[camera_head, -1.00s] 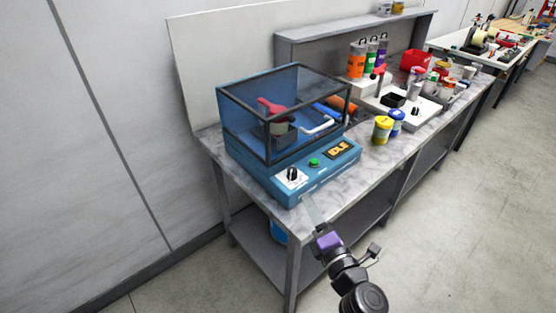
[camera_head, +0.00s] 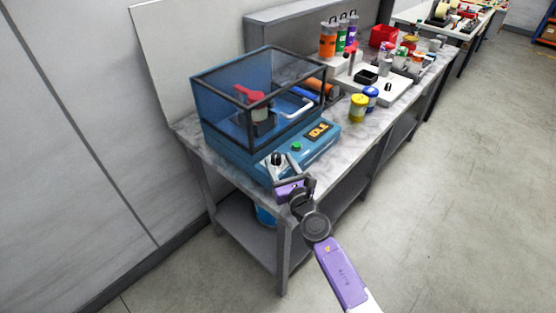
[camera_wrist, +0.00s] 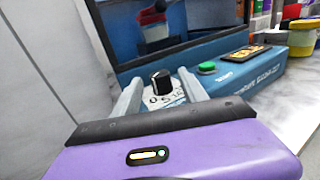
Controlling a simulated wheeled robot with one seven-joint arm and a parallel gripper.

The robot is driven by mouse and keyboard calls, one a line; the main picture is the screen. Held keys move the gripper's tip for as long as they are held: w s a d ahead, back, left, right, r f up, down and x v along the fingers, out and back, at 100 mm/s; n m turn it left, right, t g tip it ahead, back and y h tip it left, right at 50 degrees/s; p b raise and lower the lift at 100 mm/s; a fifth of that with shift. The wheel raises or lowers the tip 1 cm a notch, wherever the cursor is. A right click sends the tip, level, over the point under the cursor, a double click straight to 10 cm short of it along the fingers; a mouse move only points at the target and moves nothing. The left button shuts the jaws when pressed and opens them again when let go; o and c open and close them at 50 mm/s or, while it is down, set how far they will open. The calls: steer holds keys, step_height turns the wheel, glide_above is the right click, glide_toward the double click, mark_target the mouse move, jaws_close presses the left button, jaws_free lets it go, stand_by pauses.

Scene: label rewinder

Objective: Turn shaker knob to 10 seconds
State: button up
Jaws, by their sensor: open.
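The shaker (camera_head: 222,147) is a blue machine with a clear dark-framed cover, standing on the marbled bench. Its black knob (camera_wrist: 160,82) sits on a white dial plate (camera_wrist: 167,99) with numbers, on the sloped front panel. A green button (camera_wrist: 207,68) and a display reading IDLE (camera_head: 319,132) are to the right of the knob. My gripper (camera_wrist: 159,88) is open, its two grey fingers reaching toward the panel with the knob between them in the wrist view. Whether the fingers touch the knob cannot be told. In the head view my gripper (camera_head: 284,164) partly covers the dial.
Yellow (camera_head: 358,107) and blue (camera_head: 371,97) jars stand on the bench right of the shaker. Bottles (camera_head: 338,36), a red bin (camera_head: 384,36) and a white device (camera_head: 378,88) are farther back. Clear floor lies in front of the bench.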

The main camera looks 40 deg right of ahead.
steer(key=shift+w+d, duration=0.3)
steer(key=shift+w, duration=0.35)
jaws_close()
